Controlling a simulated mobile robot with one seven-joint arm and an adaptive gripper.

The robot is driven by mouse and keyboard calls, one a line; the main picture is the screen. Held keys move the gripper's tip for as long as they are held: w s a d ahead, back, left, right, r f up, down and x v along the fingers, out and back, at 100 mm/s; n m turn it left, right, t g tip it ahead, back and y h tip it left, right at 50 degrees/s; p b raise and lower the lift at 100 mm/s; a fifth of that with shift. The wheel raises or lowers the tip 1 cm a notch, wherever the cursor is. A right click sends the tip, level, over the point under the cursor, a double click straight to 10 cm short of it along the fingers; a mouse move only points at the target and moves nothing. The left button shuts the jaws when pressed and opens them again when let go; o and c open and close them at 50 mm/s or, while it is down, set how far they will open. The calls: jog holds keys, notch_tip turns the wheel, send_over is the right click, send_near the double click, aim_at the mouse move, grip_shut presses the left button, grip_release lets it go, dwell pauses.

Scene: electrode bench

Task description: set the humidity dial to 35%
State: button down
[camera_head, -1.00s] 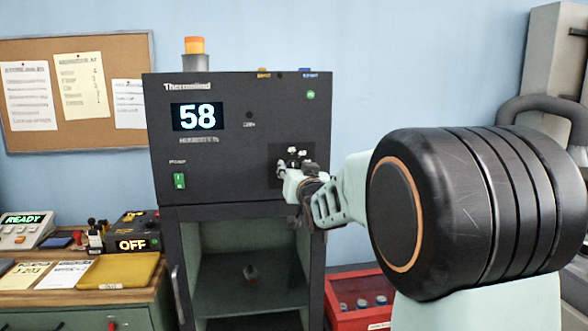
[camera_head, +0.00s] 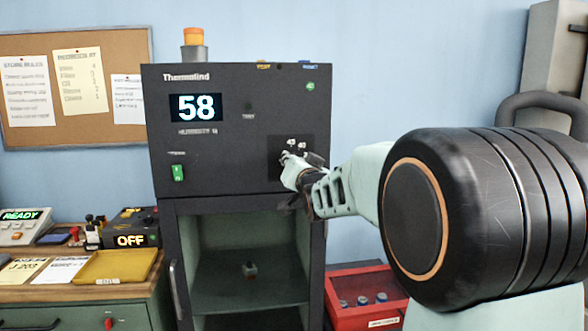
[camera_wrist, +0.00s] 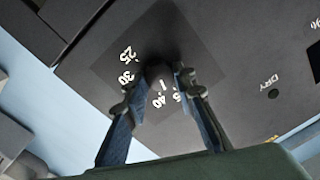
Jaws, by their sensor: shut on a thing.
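The humidity dial (camera_wrist: 158,70) is a dark knob on a darker square plate (camera_wrist: 186,40) on the cabinet's front right. In the wrist view the printed marks 25, 30 and 40 (camera_wrist: 160,99) show around it; the marks beside the fingers are partly covered. My gripper (camera_head: 294,166) is at the dial, its two fingers on either side of the knob, shut on it. In the head view it hides most of the knob. The knob's exact setting is unclear.
A green switch (camera_head: 178,173) is on the cabinet's left, above an open shelf space. A red crate (camera_head: 350,317) stands at the lower right. A bench at left holds a yellow tray (camera_head: 101,281), a READY box (camera_head: 20,225) and an OFF box (camera_head: 131,240).

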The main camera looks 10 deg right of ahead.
jog(key=shift+m+h+b, duration=0.3)
jog(key=shift+m+b, duration=3.7)
jog(key=shift+m, duration=2.5)
jog(key=c, duration=1.6)
grip_release()
